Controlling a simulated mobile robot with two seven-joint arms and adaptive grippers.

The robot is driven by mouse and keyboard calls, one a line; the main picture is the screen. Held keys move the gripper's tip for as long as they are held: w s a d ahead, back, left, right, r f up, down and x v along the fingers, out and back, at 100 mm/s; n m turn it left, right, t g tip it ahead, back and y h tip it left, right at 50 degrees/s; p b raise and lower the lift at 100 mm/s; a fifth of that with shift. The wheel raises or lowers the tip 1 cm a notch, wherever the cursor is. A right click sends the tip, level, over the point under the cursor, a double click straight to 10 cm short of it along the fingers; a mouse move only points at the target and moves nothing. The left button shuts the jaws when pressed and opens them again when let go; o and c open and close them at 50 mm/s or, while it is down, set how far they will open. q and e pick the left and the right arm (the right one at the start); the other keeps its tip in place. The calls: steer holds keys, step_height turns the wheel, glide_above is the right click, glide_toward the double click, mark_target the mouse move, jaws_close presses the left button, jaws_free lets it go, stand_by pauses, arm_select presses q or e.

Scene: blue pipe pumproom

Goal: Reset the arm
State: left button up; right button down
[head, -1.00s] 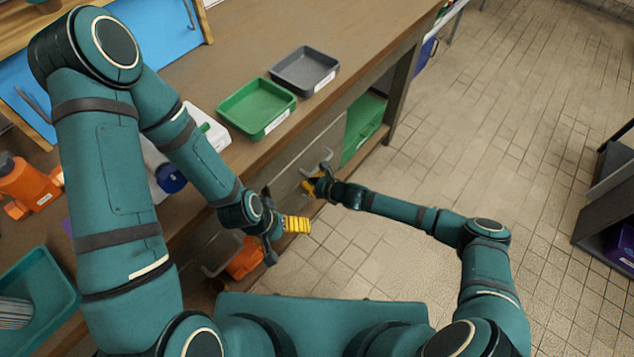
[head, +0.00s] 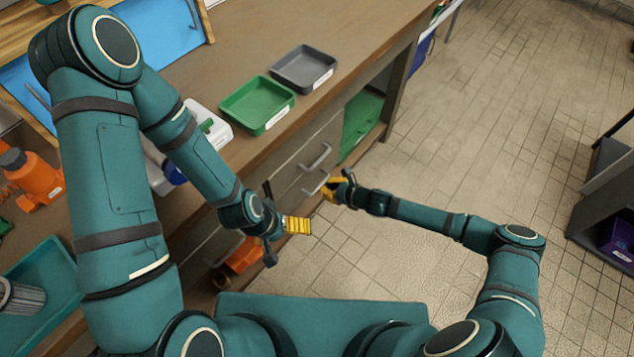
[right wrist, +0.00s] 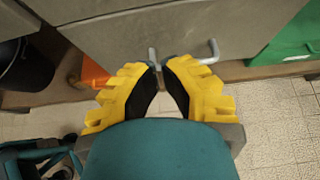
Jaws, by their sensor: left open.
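My right arm reaches in from the lower right in the head view. Its gripper (head: 326,189) has yellow fingers and is beside the drawer front, near the lower silver handle (head: 316,184). In the right wrist view the two fingertips (right wrist: 162,65) are close together with a narrow gap, in front of a silver handle (right wrist: 205,52); contact is unclear. Nothing is seen held there. My left arm is folded at the left. Its gripper (head: 297,225) is open and empty, above the floor in front of the drawers.
A green tray (head: 257,122) and a grey tray (head: 304,82) stand on the wooden counter (head: 385,30). An upper drawer handle (head: 318,158) sticks out. An orange object (head: 245,255) is low by the counter. A dark shelf unit (head: 600,190) stands right; the tiled floor between is clear.

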steer(key=v, duration=0.4)
steer(key=shift+s+d+r+p, duration=0.2)
steer(key=shift+d+p, duration=0.1)
steer(key=shift+p, duration=0.1)
